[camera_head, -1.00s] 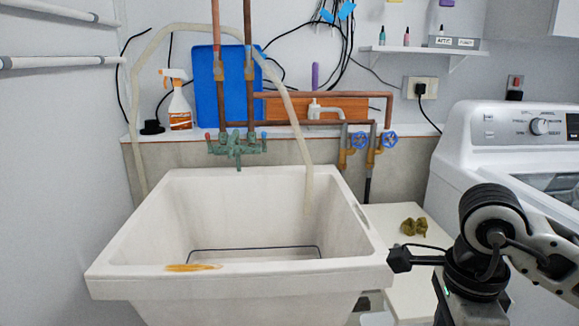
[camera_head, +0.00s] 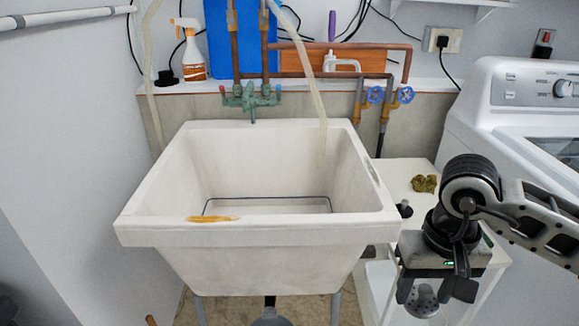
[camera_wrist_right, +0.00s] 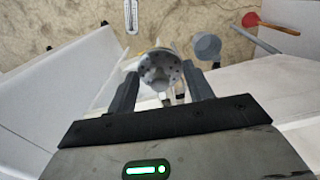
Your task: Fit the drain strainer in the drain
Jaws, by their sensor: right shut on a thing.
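The strainer (camera_head: 423,301) is a grey, rounded piece with small holes. My right gripper (camera_head: 432,288) is shut on it and points down, to the right of the sink and over the white side table. In the right wrist view the strainer (camera_wrist_right: 160,70) sits between the two fingers (camera_wrist_right: 160,84), its holed face showing. The white sink (camera_head: 255,236) stands in the middle, apart from the gripper. Its drain is hidden behind the front wall. A grey drain part (camera_head: 270,317) shows beneath the sink. My left gripper is not in view.
The sink's right wall and rim lie between the gripper and the basin. An orange-brown stain (camera_head: 212,218) marks the front rim. A pale hose (camera_head: 321,110) hangs into the basin. A crumpled olive cloth (camera_head: 424,183) lies on the side table (camera_head: 399,173). A washing machine (camera_head: 490,110) stands right.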

